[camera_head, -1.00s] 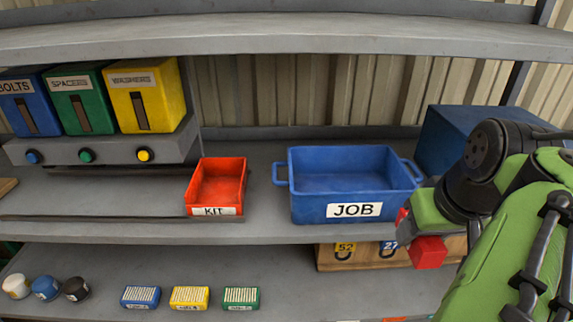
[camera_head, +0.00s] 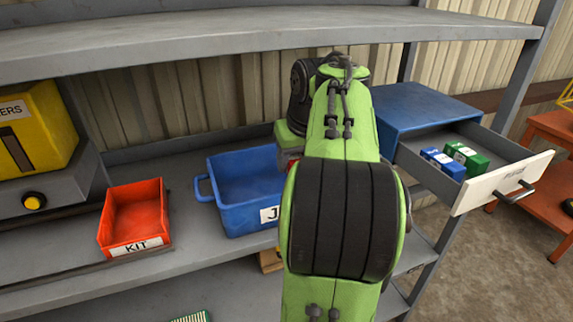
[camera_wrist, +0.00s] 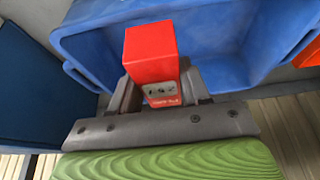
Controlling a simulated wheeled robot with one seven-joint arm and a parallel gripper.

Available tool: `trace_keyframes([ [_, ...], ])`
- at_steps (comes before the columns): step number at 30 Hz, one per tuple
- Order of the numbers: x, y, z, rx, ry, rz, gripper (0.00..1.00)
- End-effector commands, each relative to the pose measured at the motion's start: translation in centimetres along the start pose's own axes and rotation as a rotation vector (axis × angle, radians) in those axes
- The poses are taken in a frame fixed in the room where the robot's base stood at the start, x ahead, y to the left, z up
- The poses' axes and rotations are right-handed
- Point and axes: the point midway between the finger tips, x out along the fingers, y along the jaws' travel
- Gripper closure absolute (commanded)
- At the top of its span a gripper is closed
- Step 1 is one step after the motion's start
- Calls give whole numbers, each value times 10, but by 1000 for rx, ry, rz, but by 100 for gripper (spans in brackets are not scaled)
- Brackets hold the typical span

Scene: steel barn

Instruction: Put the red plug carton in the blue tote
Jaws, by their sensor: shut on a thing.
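The blue tote (camera_head: 232,212), labelled JOB, stands on the middle shelf; my arm hides its right part in the head view. In the wrist view, the tote (camera_wrist: 85,45) fills the area behind my gripper. My gripper (camera_wrist: 160,92) is shut on the red plug carton (camera_wrist: 150,55), which stands up between the two fingers. The carton overlaps the tote's rim and wall in that view; I cannot tell its exact height above it. In the head view the fingers and nearly all of the carton are hidden behind my arm.
A red KIT bin (camera_head: 134,220) stands left of the tote. A blue cabinet (camera_head: 425,108) stands to the right, its drawer (camera_head: 500,183) open with blue and green cartons inside. The upper shelf (camera_head: 250,38) runs above the tote.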

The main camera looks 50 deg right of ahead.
Motion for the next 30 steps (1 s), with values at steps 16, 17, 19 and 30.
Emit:
trace_keyframes([
  [16, 44, 0, -10, 0, -1, 2, 89],
  [17, 43, 0, -10, 0, -1, 2, 89],
  [19, 42, 0, -10, 0, 0, 2, 89],
  [30, 52, 0, -6, 0, -1, 2, 89],
])
